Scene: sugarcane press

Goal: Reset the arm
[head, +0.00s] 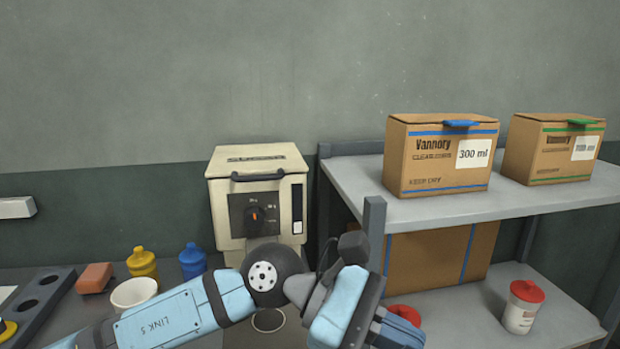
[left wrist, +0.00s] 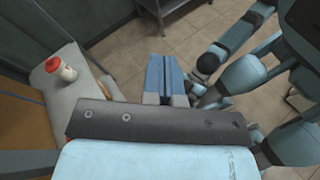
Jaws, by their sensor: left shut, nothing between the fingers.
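My left arm comes in from the left across the front of the head view. Its blue gripper (head: 400,330) is at the lower middle, in front of the shelf's left post. In the left wrist view the two blue fingers (left wrist: 166,75) lie side by side, shut with nothing held. They hang over open floor, apart from the shelf. A cream machine with a dial (head: 256,200) stands behind the arm, its lower front partly hidden by the arm. My right gripper does not show.
A grey shelf (head: 365,185) on the right carries two cartons (head: 440,155) (head: 553,148) above. A red-lidded jar (head: 522,307) stands on its lower board, also in the wrist view (left wrist: 60,68). Yellow (head: 142,263) and blue bottles (head: 192,261), a white bowl (head: 134,292) and a sponge (head: 94,278) sit left.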

